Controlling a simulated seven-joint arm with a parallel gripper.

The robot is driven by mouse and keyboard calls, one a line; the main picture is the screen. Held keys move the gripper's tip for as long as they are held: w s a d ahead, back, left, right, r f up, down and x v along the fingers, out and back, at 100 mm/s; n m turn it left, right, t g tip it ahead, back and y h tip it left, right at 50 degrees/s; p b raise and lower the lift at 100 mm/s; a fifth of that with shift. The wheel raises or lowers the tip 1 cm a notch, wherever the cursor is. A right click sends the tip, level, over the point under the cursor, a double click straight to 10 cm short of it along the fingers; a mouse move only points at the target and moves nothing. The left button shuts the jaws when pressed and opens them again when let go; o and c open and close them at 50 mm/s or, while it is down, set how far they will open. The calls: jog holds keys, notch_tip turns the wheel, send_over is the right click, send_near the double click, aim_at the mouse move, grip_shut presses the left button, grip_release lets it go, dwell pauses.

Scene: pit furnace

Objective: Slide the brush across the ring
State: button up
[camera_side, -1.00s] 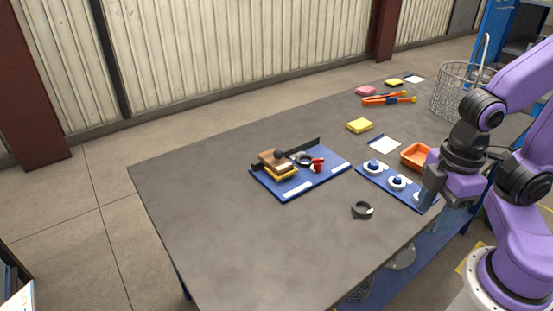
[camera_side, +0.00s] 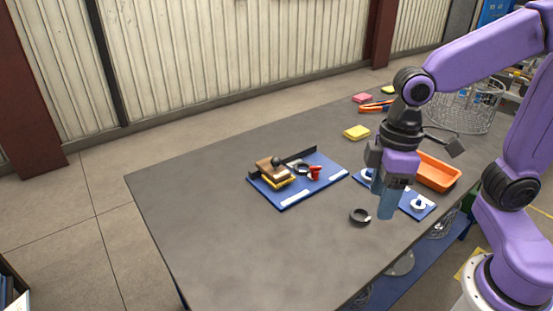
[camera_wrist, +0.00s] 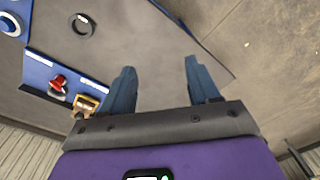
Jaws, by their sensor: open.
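The brush (camera_side: 272,168), a wooden block with a dark knob and yellow bristles, rests at the left of a blue board (camera_side: 296,199). My gripper (camera_side: 388,206) is to the right of this board, above the table with fingers pointing down. In the wrist view my gripper (camera_wrist: 160,66) has its fingers apart with nothing between them. There the brush (camera_wrist: 86,103) is partly hidden near the left finger, and the red piece (camera_wrist: 58,83) shows.
A loose dark ring (camera_side: 359,216) lies on the table, left of my gripper. A second blue board (camera_side: 407,207) with round blue-and-white pieces is partly behind my gripper. An orange tray (camera_side: 438,173), yellow block (camera_side: 356,132) and wire basket (camera_side: 466,108) stand farther back. The left front table is clear.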

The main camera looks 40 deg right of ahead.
jog(key=w+a+r+m, duration=0.2)
jog(key=w+a+m, duration=0.1)
jog(key=w, duration=0.7)
jog(key=m+y, duration=0.2)
jog(key=m, duration=0.7)
send_over(273, 164)
jog(key=d, duration=0.5)
jog(key=f, duration=0.1)
jog(key=x, duration=1.6)
jog(key=shift+w+d+f, duration=0.2)
jog(key=shift+w+f, duration=0.05)
jog(key=shift+f, duration=0.2)
jog(key=shift+c, duration=0.2)
grip_shut()
